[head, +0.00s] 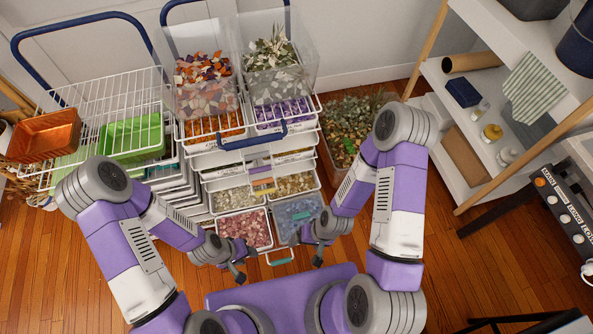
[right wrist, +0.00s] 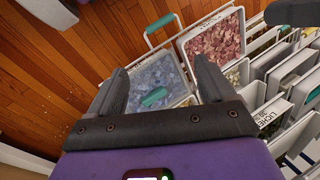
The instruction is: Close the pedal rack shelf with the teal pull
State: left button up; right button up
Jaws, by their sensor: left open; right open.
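The pedal rack shelf (head: 271,246) is pulled out at the bottom front of the white rack. Its teal pull (head: 281,262) sits on a white wire loop at the shelf's front; the pull also shows in the right wrist view (right wrist: 160,22). The shelf carries a bin of pink chips (head: 243,228) and a bin of blue-grey pieces (head: 297,212). My right gripper (head: 307,253) is open and empty, just right of the pull; in the right wrist view its fingers (right wrist: 163,78) spread over the blue-grey bin. My left gripper (head: 238,272) is open and empty, left of the pull.
A wire cart with a green tray (head: 132,139) stands left. A planter (head: 352,125) and a white shelf unit (head: 470,128) stand right. Wooden floor lies in front.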

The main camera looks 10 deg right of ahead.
aim_at(240, 198)
jog(key=u, duration=0.05)
jog(key=k, duration=0.4)
jog(key=z, duration=0.3)
jog(key=i, duration=0.15)
jog(key=z, duration=1)
jog(key=k, duration=1.05)
jog(key=u, duration=0.85)
jog(key=i, duration=0.5)
jog(key=z, duration=0.05)
